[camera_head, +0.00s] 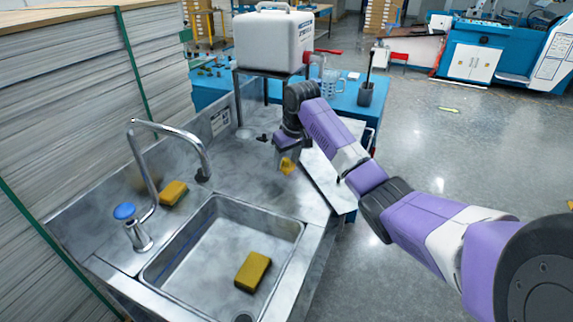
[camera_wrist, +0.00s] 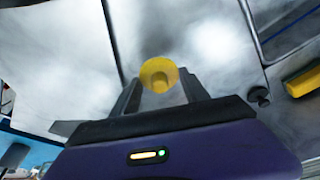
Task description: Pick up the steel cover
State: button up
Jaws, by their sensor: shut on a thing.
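My gripper (camera_head: 286,150) reaches down over the steel counter to the right of the sink's back corner. In the wrist view my gripper (camera_wrist: 160,88) has its fingers closed on either side of a round yellow knob (camera_wrist: 158,73). The yellow knob also shows below my gripper in the head view (camera_head: 288,166). Grey steel lies beneath and around the knob. A flat pale steel sheet (camera_head: 322,182) lies at the counter's right edge, beside my gripper. I cannot tell which steel surface is the cover, or whether the knob is fixed to it.
The sink (camera_head: 205,256) holds a yellow sponge (camera_head: 253,271). Another sponge (camera_head: 173,193) lies by the curved tap (camera_head: 166,128). A white canister (camera_head: 272,42) stands behind my gripper. A jug (camera_head: 330,84) and dark cup (camera_head: 366,93) stand on the blue table. Open floor lies right.

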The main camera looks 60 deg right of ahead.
jog(key=shift+f, duration=0.95)
jog(key=o, duration=1.4)
jog(key=shift+f, duration=0.1)
jog(key=shift+c, duration=0.2)
